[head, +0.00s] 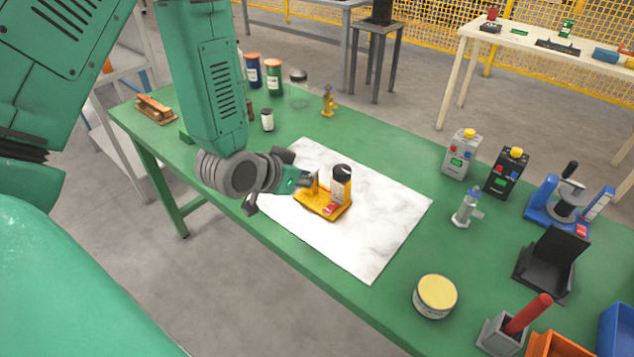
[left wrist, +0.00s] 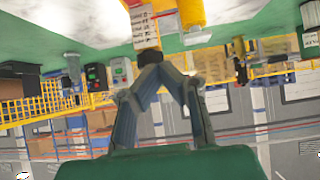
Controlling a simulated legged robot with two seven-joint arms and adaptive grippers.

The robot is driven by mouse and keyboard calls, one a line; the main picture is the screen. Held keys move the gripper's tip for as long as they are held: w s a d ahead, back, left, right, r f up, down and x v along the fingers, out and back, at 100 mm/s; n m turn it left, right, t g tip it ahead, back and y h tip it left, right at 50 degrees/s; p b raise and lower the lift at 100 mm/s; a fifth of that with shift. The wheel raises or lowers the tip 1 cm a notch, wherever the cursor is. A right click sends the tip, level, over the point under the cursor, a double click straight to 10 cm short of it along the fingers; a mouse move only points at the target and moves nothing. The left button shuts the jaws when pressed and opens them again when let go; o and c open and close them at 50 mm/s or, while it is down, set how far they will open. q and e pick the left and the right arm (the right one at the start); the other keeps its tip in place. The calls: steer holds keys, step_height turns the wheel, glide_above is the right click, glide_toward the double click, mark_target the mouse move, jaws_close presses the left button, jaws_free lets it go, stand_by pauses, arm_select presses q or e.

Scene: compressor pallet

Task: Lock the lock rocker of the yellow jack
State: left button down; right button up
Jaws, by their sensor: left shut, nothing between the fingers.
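The yellow jack (head: 314,205) stands on the white sheet in the middle of the green table. It has an upright post with a pale label and a black cap (head: 342,170). A small red and white part, perhaps the lock rocker (head: 330,209), shows low on its front right side. My left gripper (head: 308,179) is at the jack's left side, its tips close to the yellow body; I cannot tell whether they touch. In the left wrist view its fingers (left wrist: 150,58) meet with nothing between them, and the jack (left wrist: 190,13) shows upside down just beyond. My right gripper is out of view.
The white sheet (head: 375,240) is clear right of the jack. A round yellow-topped tin (head: 435,297), a grey valve-like fitting (head: 466,207) and two boxy devices (head: 460,154) stand farther right. Jars (head: 274,78) and a small brass fitting (head: 329,102) stand behind.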

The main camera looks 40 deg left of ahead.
arm_select(q)
steer(key=shift+s+d+r, duration=0.2)
steer(key=shift+s+r, duration=0.15)
steer(key=shift+r, duration=0.15)
steer(key=shift+s+d+r, duration=0.15)
steer(key=shift+s+r, duration=0.15)
steer(key=shift+r, duration=0.15)
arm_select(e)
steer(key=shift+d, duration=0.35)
arm_select(q)
steer(key=shift+a, duration=0.2)
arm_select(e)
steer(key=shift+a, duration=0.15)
